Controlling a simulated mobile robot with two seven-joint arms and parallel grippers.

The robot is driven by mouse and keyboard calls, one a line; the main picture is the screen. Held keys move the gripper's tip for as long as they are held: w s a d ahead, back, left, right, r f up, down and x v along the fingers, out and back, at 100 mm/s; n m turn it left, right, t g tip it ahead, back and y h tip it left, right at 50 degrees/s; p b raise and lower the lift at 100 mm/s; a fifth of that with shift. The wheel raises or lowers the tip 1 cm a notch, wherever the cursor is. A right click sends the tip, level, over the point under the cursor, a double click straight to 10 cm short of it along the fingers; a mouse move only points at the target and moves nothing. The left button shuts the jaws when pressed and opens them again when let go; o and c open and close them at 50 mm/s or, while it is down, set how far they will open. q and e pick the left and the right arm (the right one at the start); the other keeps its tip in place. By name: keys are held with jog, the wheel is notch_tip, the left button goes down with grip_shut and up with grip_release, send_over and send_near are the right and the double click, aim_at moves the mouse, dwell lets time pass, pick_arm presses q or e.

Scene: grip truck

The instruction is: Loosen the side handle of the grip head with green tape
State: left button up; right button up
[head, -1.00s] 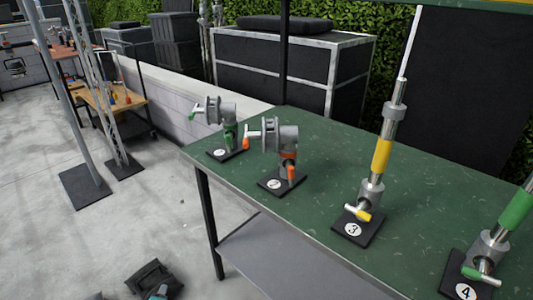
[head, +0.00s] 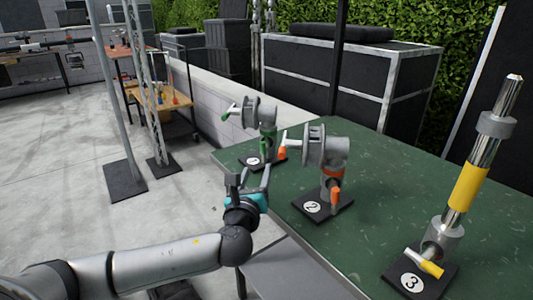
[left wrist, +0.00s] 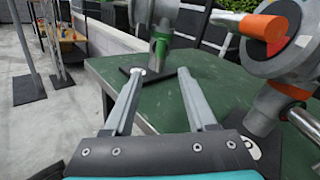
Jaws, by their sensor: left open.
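The grip head with green tape (head: 259,114) stands upright on the black base marked 1 at the table's far left corner. My left gripper (head: 254,178) is open and empty, in front of base 1 beside the table's left edge. It also shows in the left wrist view (left wrist: 160,80). My right gripper is out of view.
The orange-taped grip head (head: 326,148) on base 2 stands close to the right of my left gripper. A yellow-taped post (head: 467,187) stands on base 3. The green table (head: 390,200) is bare between them. Black cases (head: 350,78) stand behind.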

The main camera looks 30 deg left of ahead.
aim_at(263, 154)
pick_arm(q)
jog(key=b+x, duration=0.3)
jog(key=x, duration=0.7)
jog(key=shift+w, duration=0.1)
jog(key=shift+w+a, duration=0.3)
jog(key=shift+w, duration=0.35)
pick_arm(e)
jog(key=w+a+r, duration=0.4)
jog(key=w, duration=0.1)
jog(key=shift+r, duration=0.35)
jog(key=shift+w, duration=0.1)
pick_arm(q)
grip_shut()
